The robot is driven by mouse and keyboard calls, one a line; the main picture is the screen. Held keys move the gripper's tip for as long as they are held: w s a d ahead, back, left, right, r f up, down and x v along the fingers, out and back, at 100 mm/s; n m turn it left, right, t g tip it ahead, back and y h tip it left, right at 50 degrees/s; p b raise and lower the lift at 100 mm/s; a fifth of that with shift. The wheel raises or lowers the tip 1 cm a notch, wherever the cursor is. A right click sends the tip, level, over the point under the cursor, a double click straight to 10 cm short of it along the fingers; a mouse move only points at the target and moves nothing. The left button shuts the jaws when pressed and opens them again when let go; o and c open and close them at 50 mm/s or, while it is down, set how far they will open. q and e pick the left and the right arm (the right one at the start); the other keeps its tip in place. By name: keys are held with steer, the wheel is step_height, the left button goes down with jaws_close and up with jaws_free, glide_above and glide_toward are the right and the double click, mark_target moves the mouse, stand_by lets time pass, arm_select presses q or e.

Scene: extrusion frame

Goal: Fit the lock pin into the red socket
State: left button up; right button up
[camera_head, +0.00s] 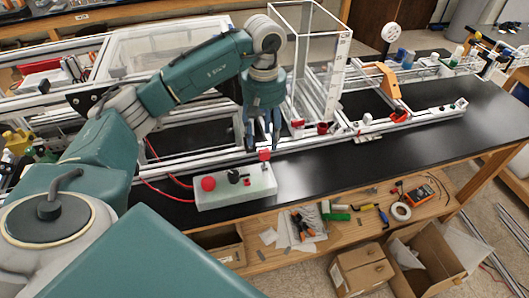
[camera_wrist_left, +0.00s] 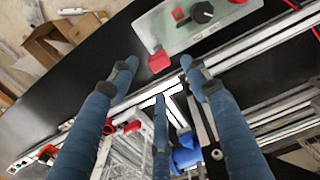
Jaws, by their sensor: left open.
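My left gripper (camera_head: 262,143) points down at the front rail, just behind the pale control box (camera_head: 235,186). Its three blue fingers are spread open and empty in the left wrist view (camera_wrist_left: 159,74). A red block (camera_head: 264,155) stands at the back right end of the box, close to the fingertips; it also shows in the left wrist view (camera_wrist_left: 158,62), beyond the fingertips. Two small red parts, one (camera_head: 297,125) and another (camera_head: 323,128), sit on the rail to the right. I cannot tell which red part is the socket. No lock pin can be made out. The right gripper is out of view.
A clear framed enclosure (camera_head: 308,60) rises behind the gripper. An orange bracket (camera_head: 389,80) stands farther right. The black tabletop (camera_head: 440,130) is bare at the front right. Red cables run left of the box.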

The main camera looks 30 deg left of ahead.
mark_target(264, 150)
arm_select(q)
steer(key=shift+f, duration=0.8)
steer(key=shift+f+p, duration=0.3)
steer(key=shift+p, duration=0.2)
step_height(264, 150, down, 4)
steer(key=p, duration=0.2)
steer(key=shift+f+p, duration=0.15)
steer(key=shift+p, duration=0.25)
steer(key=shift+f, duration=0.25)
jaws_close()
